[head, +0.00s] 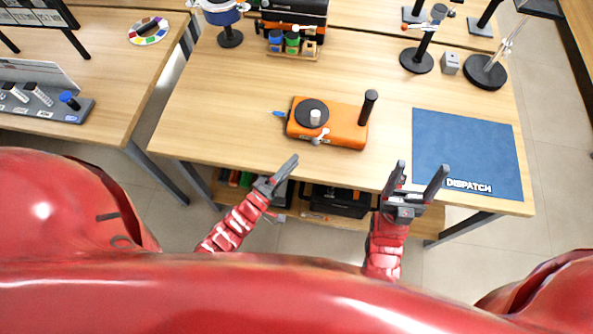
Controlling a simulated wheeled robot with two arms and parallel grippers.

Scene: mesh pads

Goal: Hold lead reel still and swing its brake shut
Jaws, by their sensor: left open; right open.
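In the head view the lead reel (350,124) is an orange box lying on the wooden table, left of the blue mat. A dark round disc with a pale knob (315,117) sits on its left part. A black upright post (368,107) stands at its right end. A small grey-white lever (320,136), perhaps the brake, shows at the front edge below the disc; its setting is too small to tell. My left gripper (284,176) is open and empty, in front of the table edge, below the reel. My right gripper (419,179) is open and empty near the table's front edge, below-right of the reel.
A blue mat (465,150) marked DISPATCH lies at the right. Small coloured jars (291,42) and stands line the back. A grey block (448,64) and a black-based stand (485,72) are at the back right. The wood around the reel is clear.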

